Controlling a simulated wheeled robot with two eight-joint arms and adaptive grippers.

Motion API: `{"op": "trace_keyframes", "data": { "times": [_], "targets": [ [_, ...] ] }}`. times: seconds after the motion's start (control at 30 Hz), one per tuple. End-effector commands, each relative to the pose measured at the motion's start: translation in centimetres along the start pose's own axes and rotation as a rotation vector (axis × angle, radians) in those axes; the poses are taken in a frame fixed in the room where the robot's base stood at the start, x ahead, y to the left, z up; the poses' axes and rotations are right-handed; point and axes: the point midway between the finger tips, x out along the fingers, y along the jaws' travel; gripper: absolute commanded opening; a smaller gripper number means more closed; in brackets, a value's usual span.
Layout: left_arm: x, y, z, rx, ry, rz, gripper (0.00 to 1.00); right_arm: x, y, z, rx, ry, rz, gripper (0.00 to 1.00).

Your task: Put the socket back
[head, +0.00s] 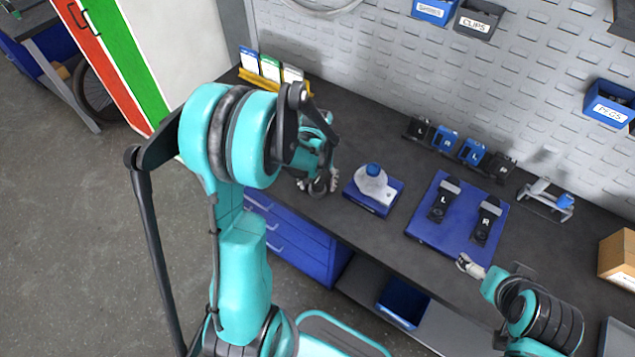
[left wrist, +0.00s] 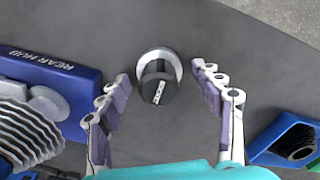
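The socket (left wrist: 158,80), dark with a pale metal rim and white lettering, stands on the dark bench in the left wrist view. My left gripper (left wrist: 164,82) is open, with its two fingers apart on either side of the socket and not visibly touching it. In the head view my left gripper (head: 318,183) is over the bench's front edge, left of the blue hub block; the arm partly hides this spot. My right gripper (head: 470,265) is by the blue mat's front edge, too small to read.
The blue block labelled REAR HUB (left wrist: 52,78) carries a ribbed grey part. The blue mat (head: 425,228) holds two dark pieces marked L and R. Several small blocks stand behind it. A yellow card rack (head: 258,80) is at the bench's left end; a cardboard box (head: 620,255) is at right.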

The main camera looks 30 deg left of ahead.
Motion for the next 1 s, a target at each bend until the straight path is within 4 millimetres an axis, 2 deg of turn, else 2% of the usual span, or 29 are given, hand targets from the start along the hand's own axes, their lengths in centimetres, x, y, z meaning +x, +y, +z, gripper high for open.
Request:
{"op": "trace_keyframes", "data": {
  "times": [0.27, 0.37, 0.7, 0.8, 1.0],
  "targets": [
    [-0.5, 0.0, 0.0, 0.000, 0.000, 0.000, 0.66, -0.4, 0.0, -0.3, 0.000, 0.000, 0.000, 0.93],
    [-1.9, 0.0, 0.0, 0.000, 0.000, 0.000, 0.66, -0.8, 0.0, -0.6, 0.000, 0.000, 0.000, 0.93],
    [-9.4, 0.0, 0.0, 0.000, 0.000, 0.000, 0.66, -2.6, 0.0, -1.9, 0.000, 0.000, 0.000, 0.93],
    [-10.9, 0.0, 0.0, 0.000, 0.000, 0.000, 0.66, -2.9, 0.0, -2.1, 0.000, 0.000, 0.000, 0.93],
    [-12.7, 0.2, 0.3, 0.007, 0.009, 0.002, 0.66, -3.2, 0.0, -2.3, 0.000, 0.000, 0.000, 0.93]
  ]
}}
